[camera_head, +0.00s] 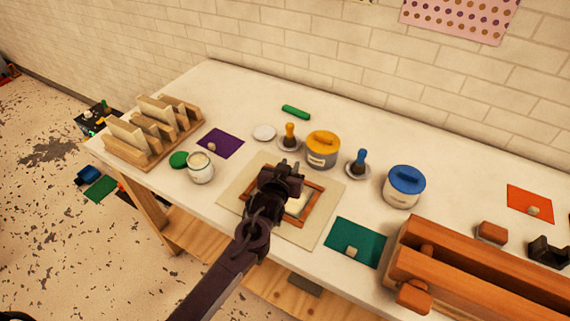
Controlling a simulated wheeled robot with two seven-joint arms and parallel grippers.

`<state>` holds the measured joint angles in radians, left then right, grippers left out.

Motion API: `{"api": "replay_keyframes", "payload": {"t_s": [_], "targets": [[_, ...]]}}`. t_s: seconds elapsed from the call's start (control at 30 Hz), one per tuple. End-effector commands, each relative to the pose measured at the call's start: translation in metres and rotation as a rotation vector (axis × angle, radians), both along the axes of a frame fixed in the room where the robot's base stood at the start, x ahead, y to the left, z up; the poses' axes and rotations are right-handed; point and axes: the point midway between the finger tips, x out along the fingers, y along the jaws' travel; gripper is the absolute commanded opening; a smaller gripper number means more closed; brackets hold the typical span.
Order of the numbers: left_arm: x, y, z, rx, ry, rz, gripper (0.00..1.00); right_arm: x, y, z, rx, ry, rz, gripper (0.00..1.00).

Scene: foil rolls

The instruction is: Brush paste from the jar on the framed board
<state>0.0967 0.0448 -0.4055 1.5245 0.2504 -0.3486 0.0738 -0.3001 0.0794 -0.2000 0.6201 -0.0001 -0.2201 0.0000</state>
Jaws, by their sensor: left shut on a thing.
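The open glass jar (201,172) of pale paste stands on the table left of the framed board, with a green lid (179,160) beside it. The board's wooden frame (309,219) lies on a beige sheet (240,186); a pale patch (298,204) shows inside the frame. My left gripper (285,178) is over the frame's upper left part and hides it. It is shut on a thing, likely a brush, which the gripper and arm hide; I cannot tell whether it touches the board. My right gripper is out of view.
A yellow-lidded pot (322,152) and a blue-lidded pot (404,188) stand behind and right, beside a yellow-handled brush (290,136) and a blue-handled brush (360,163). A white saucer (264,132) looks empty. A wooden rack (151,137) is left, a large wooden press (480,275) right.

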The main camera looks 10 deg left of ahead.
Motion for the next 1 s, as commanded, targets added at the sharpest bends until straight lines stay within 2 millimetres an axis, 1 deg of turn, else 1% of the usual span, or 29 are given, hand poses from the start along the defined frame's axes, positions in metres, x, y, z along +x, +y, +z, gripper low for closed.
{"api": "replay_keyframes", "payload": {"t_s": [0.3, 0.57, 0.9, 1.0], "targets": [[-0.01, -0.026, -0.001, -0.001, 0.001, -0.001, 0.01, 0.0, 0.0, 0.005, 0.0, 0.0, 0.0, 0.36], [-0.013, -0.035, -0.001, 0.0, 0.002, -0.002, 0.01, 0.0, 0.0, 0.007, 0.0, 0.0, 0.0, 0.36], [-0.022, -0.061, 0.0, -0.001, 0.002, -0.002, 0.01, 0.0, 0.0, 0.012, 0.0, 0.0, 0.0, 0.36], [-0.023, -0.064, 0.0, -0.001, 0.001, -0.001, 0.01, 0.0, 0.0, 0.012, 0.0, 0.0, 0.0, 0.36]]}}
